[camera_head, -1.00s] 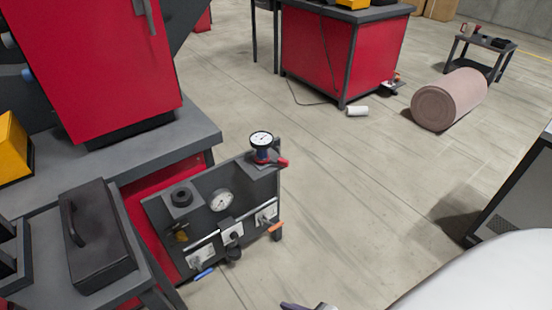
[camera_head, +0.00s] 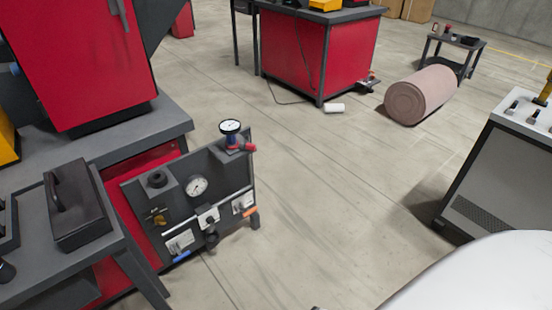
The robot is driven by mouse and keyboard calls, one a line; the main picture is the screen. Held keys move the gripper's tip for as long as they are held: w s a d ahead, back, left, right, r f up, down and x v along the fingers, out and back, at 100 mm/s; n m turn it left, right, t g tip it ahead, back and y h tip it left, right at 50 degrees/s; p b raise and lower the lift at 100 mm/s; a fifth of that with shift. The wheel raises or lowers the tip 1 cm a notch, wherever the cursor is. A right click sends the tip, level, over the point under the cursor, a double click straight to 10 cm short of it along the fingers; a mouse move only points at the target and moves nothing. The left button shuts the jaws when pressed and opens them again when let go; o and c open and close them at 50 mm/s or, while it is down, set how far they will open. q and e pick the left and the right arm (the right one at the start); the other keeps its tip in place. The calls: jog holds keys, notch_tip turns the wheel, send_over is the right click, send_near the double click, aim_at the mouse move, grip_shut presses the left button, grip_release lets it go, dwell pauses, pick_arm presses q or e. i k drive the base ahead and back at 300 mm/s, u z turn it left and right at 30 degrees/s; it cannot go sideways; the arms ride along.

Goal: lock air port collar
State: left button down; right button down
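A dark grey panel (camera_head: 228,175) stands at the left, against the red cabinet under the workbench. It carries a dial gauge (camera_head: 196,186) on its face and a second gauge (camera_head: 231,127) upright on its top right corner, with blue and red parts below it. A black round collar-like part (camera_head: 157,179) sits on a block at the panel's upper left. A brass fitting (camera_head: 158,217) is below it. Blue and orange handles show along the lower edge. I cannot tell for certain which part is the air port collar. Neither gripper can be made out.
A workbench (camera_head: 150,127) with a red machine (camera_head: 85,60) and a black case (camera_head: 77,203) fill the left. A grey cabinet (camera_head: 495,180) stands at right. A pinkish cylinder (camera_head: 420,95) lies farther back. The middle floor is open.

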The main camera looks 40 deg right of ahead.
aim_at(248, 147)
jog(key=k, duration=0.9)
jog(key=z, duration=0.6)
jog(key=i, duration=0.55)
jog(key=z, duration=0.9)
jog(key=i, duration=0.9)
jog(key=u, duration=0.9)
jog(key=i, duration=0.65)
jog(key=u, duration=0.7)
